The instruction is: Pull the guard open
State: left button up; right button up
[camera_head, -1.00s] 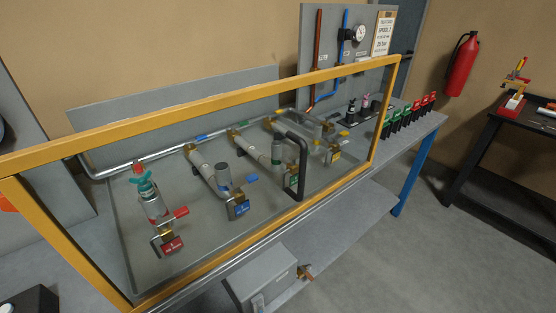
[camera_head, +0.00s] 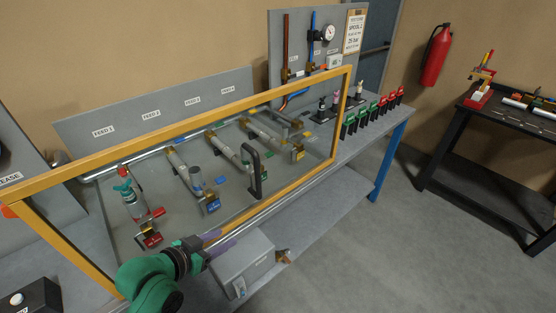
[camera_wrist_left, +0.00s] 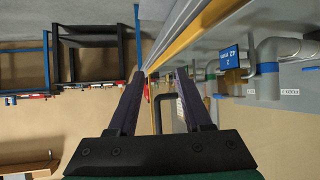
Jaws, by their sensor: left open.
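The guard is a clear panel in a yellow frame (camera_head: 205,118), standing upright along the front of the bench over the pipework. A black bar handle (camera_head: 255,174) is on its front, towards the right end. My left gripper (camera_head: 228,239) is open and empty, in front of the guard's lower rail, to the left of and below the handle in the head view. In the left wrist view the open fingers (camera_wrist_left: 160,76) point along the yellow rail, and the dark handle (camera_wrist_left: 167,98) shows between them, apart from them. My right gripper is not in view.
A grey box (camera_head: 243,262) stands under the bench front, close to my left gripper. Red and green clamps (camera_head: 372,112) line the bench's right end. A black table (camera_head: 500,125) stands at the right, with open floor between. A fire extinguisher (camera_head: 436,55) hangs on the wall.

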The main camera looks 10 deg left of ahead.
pick_arm(q)
notch_tip(320, 180, up, 14)
jog(key=w+d+m+t+h, duration=0.1)
jog(key=w+d+t+h, duration=0.15)
jog(key=t+h, duration=0.2)
jog(key=b, duration=0.7)
send_near(265, 162)
jog(key=w+d+r, duration=0.3)
jog(key=d+r, duration=0.1)
jog(key=d, duration=0.2)
jog(key=shift+w+d+t+y, duration=0.25)
jog(key=shift+w+t, duration=0.1)
jog(key=shift+w, duration=0.05)
grip_shut()
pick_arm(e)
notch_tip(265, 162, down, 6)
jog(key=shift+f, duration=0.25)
